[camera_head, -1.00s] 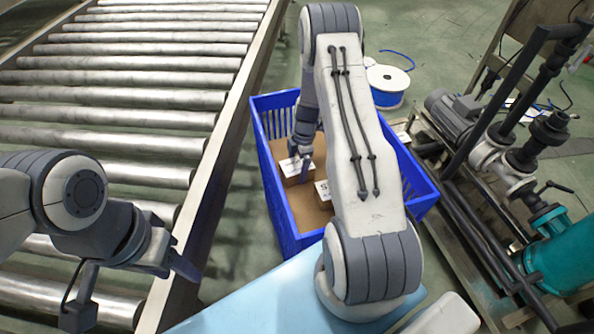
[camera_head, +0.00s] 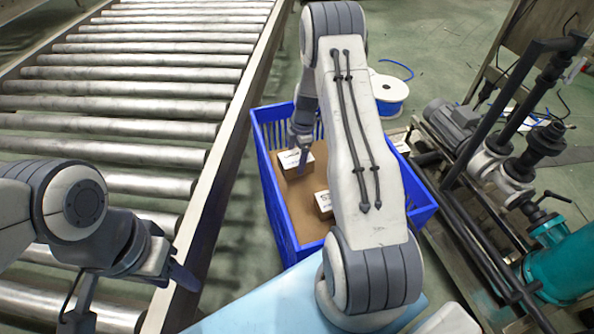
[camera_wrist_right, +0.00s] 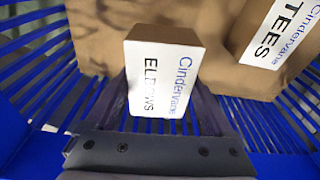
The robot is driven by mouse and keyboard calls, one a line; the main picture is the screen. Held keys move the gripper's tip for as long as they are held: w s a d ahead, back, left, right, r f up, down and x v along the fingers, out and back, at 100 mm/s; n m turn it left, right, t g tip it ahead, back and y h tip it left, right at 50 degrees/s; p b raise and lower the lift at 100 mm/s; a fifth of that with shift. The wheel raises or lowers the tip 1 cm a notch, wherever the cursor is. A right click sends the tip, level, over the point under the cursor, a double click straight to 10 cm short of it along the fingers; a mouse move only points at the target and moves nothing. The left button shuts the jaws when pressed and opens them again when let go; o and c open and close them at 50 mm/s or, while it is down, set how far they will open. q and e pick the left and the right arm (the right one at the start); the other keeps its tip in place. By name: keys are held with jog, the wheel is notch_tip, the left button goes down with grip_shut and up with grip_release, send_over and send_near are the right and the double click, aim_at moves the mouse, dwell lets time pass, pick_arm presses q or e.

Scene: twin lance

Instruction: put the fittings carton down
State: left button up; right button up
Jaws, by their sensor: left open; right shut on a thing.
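The fittings carton (camera_head: 296,164), a small brown box with a white label, is between the fingers of my right gripper (camera_head: 304,150), inside the blue crate (camera_head: 277,216). In the right wrist view the carton (camera_wrist_right: 165,75) reads "Cindervane ELBOWS", and the fingers of my right gripper (camera_wrist_right: 161,105) are shut on its two sides. Whether its underside touches the brown crate floor is hidden. A second carton (camera_wrist_right: 275,35), labelled "TEES", lies in the crate; in the head view my right arm partly covers it (camera_head: 323,202). My left gripper (camera_head: 130,293) is open and empty over the roller conveyor.
The roller conveyor (camera_head: 138,129) runs along the left, its metal side rail close to the crate. A pump with pipework (camera_head: 510,170) stands to the right. A white and blue spool (camera_head: 388,92) is on the floor behind the crate. Some brown crate floor is bare.

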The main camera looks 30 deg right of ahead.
jog(key=w+d+r, duration=0.3)
jog(key=w+r, duration=0.2)
jog(key=w, duration=0.3)
jog(key=shift+d+r+p, duration=0.2)
jog(key=shift+d+p, duration=0.2)
jog(key=shift+p, duration=0.05)
